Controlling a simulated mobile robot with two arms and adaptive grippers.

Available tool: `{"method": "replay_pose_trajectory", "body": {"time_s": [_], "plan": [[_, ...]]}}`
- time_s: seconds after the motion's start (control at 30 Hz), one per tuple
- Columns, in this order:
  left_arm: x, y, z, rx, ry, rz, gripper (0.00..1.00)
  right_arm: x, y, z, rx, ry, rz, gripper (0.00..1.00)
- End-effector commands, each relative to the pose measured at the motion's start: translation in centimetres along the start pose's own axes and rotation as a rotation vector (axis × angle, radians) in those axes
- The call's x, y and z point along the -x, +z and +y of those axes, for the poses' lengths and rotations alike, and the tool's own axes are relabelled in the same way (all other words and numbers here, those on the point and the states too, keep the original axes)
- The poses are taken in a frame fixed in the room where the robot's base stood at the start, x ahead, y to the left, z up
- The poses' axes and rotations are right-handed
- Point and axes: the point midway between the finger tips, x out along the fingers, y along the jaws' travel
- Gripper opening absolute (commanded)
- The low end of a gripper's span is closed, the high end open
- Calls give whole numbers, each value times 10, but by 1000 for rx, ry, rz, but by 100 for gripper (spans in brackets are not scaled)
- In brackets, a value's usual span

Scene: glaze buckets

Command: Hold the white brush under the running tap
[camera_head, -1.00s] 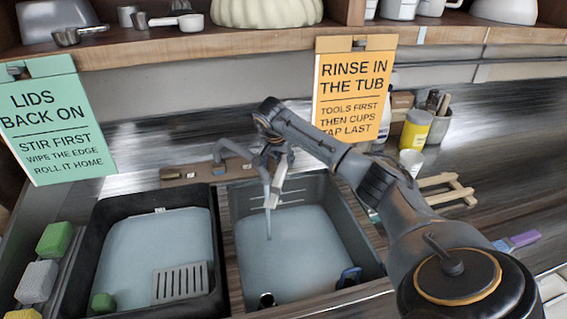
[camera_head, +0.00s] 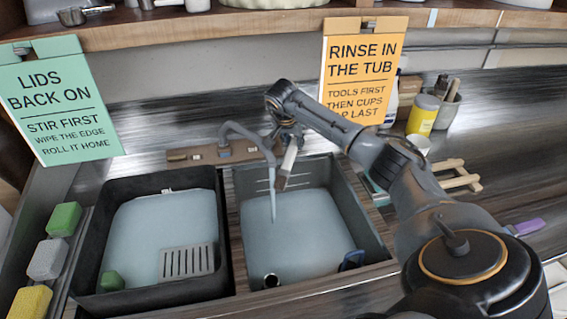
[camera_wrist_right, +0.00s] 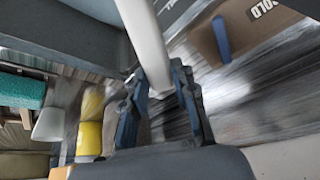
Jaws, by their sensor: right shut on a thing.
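My right gripper (camera_head: 289,127) is shut on the handle of the white brush (camera_head: 290,155), over the right basin (camera_head: 375,230). The brush hangs steeply, slightly tilted, with its brown bristle end (camera_head: 283,181) down. The grey tap (camera_head: 245,132) arches over the same basin, and a thin stream of water (camera_head: 273,205) falls from its spout. The bristle end appears just right of the stream; I cannot tell whether they touch. In the right wrist view, the white handle (camera_wrist_right: 145,45) passes between the gripper's fingers (camera_wrist_right: 160,100). My left gripper is out of view.
Sponges (camera_head: 47,258) line the left edge. A yellow container (camera_head: 422,115) and wooden rack (camera_head: 458,178) stand on the right counter. Signs hang from the shelf (camera_head: 230,25).

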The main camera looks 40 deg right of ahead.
Motion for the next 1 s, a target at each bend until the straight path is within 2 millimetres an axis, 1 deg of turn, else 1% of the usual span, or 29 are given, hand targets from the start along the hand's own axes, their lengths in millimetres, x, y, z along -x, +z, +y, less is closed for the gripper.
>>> {"method": "replay_pose_trajectory", "body": {"time_s": [0.27,0.57,1.0], "plan": [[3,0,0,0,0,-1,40,3,3,1,1,0,1,0],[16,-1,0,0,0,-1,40,13,23,10,3,0,0,0],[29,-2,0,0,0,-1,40,27,53,21,2,1,1,0]]}}
